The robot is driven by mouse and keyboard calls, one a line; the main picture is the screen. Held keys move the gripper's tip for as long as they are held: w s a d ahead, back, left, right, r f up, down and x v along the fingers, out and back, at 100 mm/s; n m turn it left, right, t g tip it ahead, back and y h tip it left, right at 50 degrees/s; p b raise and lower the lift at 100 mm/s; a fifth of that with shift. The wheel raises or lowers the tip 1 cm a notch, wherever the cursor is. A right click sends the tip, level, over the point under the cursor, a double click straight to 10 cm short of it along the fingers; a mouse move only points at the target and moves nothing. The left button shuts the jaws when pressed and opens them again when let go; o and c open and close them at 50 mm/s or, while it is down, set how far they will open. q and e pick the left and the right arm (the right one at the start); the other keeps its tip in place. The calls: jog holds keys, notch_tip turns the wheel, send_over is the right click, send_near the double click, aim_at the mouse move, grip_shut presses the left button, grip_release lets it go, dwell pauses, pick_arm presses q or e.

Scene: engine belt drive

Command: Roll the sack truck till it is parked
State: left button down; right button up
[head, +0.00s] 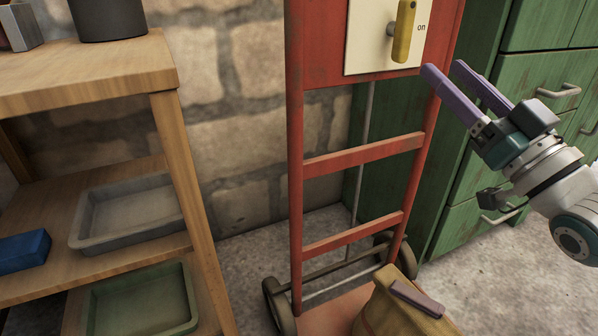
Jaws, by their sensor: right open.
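The red sack truck (363,158) stands upright in the middle of the head view, close to the stone wall. Its wheels (279,305) and part of its toe plate (335,310) show at the bottom. A tan sack (390,312) with a dark strip on top sits at its foot, cut off by the lower edge. My right gripper (445,69) is open and empty, its purple fingers pointing up-left near the truck's right upright. I cannot tell if they touch it. My left gripper is out of view.
A wooden shelf (85,72) with trays stands left. Green drawers (480,185) stand right. Bare floor (490,285) lies at lower right.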

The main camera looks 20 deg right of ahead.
dwell(0.5)
jog(key=shift+o, duration=0.7)
